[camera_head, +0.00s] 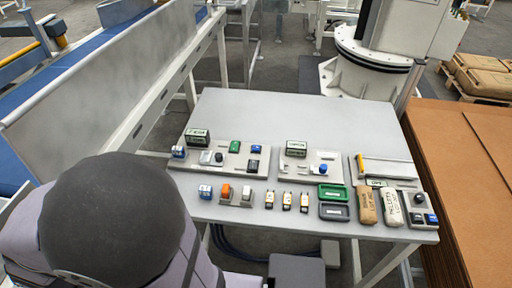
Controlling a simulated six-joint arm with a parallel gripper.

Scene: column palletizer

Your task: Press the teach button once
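A grey table (270,112) carries several small control panels. The left panel (182,165) bears a dark sign (198,137), a green block (235,147), and blue and black parts. A grey box (413,199) at the right front has a black round knob (419,198) and blue parts (431,218). The lettering is too small to read, so I cannot tell which one is the teach button. A dark rounded arm part of mine fills the lower left; my gripper is not visible.
Small blue, orange and white items (226,191) line the front edge. Green (332,193) and grey (334,212) trays, a brown bag (366,204) and a white bag (391,207) sit at right. The back of the table is clear. A conveyor (110,90) runs along the left.

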